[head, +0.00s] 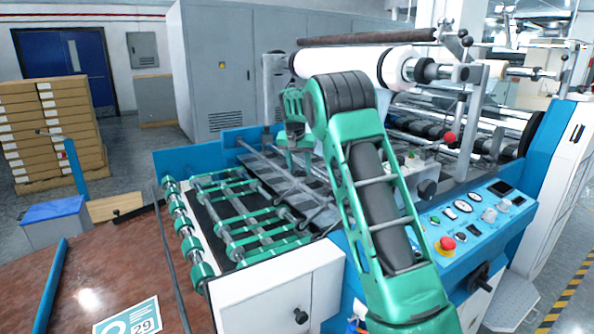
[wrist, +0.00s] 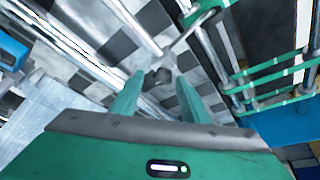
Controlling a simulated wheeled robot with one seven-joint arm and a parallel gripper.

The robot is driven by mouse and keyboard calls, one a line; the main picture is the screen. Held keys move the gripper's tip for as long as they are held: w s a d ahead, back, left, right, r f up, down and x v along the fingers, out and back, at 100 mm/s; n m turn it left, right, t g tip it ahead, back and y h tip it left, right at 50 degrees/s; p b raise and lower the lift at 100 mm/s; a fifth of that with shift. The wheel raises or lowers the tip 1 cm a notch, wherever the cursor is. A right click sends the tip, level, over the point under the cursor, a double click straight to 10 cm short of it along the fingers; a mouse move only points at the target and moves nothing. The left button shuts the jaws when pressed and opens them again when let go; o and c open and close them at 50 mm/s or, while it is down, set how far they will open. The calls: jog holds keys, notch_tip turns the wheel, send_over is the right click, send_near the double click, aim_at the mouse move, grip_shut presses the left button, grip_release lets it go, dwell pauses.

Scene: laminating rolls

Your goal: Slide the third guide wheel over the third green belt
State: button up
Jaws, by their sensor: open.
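My gripper (head: 297,160) points down over the striped feed bed of the machine, partly hidden by my own arm in the head view. In the wrist view my gripper (wrist: 158,82) has its two green fingers apart. A small dark piece on a thin rod (wrist: 178,45), possibly a guide wheel, appears between the fingertips; contact cannot be told. Green belts (head: 250,217) run over rollers to the left of my gripper in the head view. Green belts (wrist: 275,67) also show at the right of the wrist view. Which wheel or belt is third cannot be told.
Metal bars (head: 265,160) cross the feed bed close to my gripper. A large white roll (head: 305,62) sits behind my arm. A control panel (head: 468,225) with a red button is at right.

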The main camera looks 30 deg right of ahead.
jog(key=shift+w+a, duration=0.1)
jog(key=shift+a, duration=0.15)
jog(key=shift+a+r, duration=0.1)
jog(key=shift+a+r, duration=0.1)
jog(key=shift+r, duration=0.2)
jog(key=v, duration=0.9)
jog(key=shift+s+r, duration=0.2)
jog(key=shift+r, duration=0.15)
